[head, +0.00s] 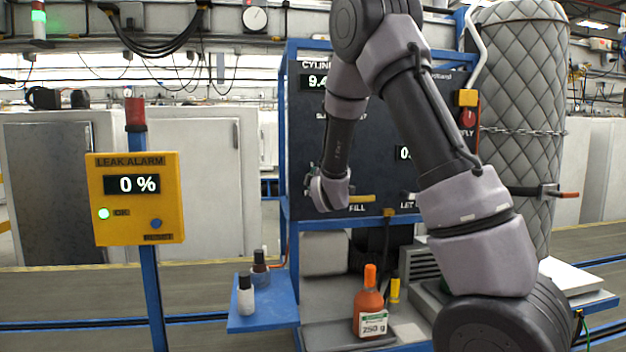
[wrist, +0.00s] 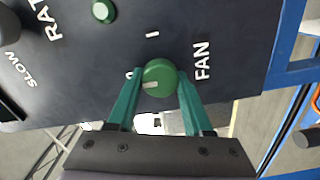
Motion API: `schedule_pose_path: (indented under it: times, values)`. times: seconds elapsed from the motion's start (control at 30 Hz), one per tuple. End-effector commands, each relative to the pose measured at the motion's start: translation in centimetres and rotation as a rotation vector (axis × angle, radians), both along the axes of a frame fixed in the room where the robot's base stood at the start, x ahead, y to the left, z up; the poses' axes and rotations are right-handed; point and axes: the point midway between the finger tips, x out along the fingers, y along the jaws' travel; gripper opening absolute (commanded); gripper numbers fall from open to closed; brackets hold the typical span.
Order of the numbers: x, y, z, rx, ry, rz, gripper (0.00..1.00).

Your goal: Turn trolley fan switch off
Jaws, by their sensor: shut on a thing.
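The trolley fan switch is a round green knob (wrist: 160,77) beside the word FAN on the dark panel (wrist: 90,70) in the wrist view. My gripper (wrist: 161,82) has its two green fingers on either side of the knob and is shut on it. A white mark on the knob points left, toward the partly hidden "0" label; the "I" label sits above the knob. In the head view my gripper (head: 315,180) is at the left part of the blue-framed trolley panel (head: 380,120), and the knob is hidden there.
A smaller green button (wrist: 103,11) and a dark knob by SLOW (wrist: 8,25) are on the same panel. In the head view a yellow leak alarm box (head: 135,215) reads 0 % at left. An orange bottle (head: 369,305) stands on the trolley's lower shelf.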

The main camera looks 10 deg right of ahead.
Motion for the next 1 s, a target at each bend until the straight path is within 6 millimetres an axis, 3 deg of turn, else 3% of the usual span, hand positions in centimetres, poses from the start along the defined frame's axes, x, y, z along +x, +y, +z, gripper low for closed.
schedule_pose_path:
  times: [0.63,0.67,0.7,0.73,1.0]
  values:
    - [-0.06,0.00,-0.19,-0.050,0.004,0.000,0.00]
    - [-0.06,0.01,-0.18,-0.050,0.004,0.000,0.58]
    - [-0.06,0.01,-0.18,-0.050,0.003,0.000,0.74]
    - [-0.05,0.02,-0.17,-0.050,0.003,0.000,0.81]
    - [-0.04,0.01,-0.08,-0.049,0.001,0.000,0.81]
